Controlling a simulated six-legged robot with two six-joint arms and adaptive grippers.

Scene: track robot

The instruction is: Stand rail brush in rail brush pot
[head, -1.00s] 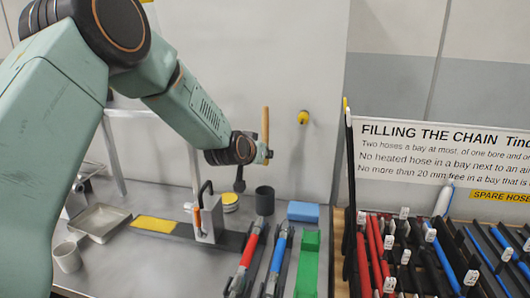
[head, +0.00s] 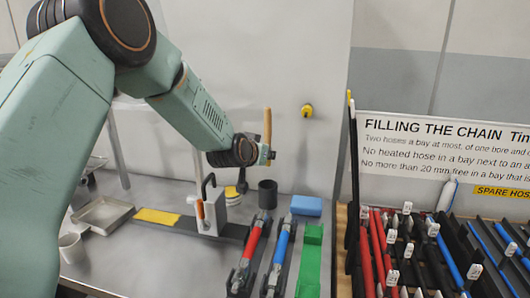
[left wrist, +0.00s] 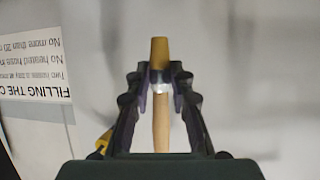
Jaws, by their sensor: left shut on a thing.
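My left gripper (head: 266,155) is shut on the rail brush (head: 267,126), whose wooden handle stands upright above the fingers. In the left wrist view the gripper (left wrist: 160,82) has both fingers against the brush, near a shiny band; the thin wooden handle (left wrist: 161,128) is on one side and a wider tan end (left wrist: 159,50) on the other. A dark round pot (head: 267,194), which looks like the rail brush pot, stands on the bench below the gripper, apart from the brush. I cannot see inside it. My right gripper is not in view.
Red (head: 248,255) and blue (head: 278,258) hoses lie in front. A bracket with an orange-handled tool (head: 209,210) and a yellow tin (head: 232,196) are left. A hose rack (head: 430,260) fills the right.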

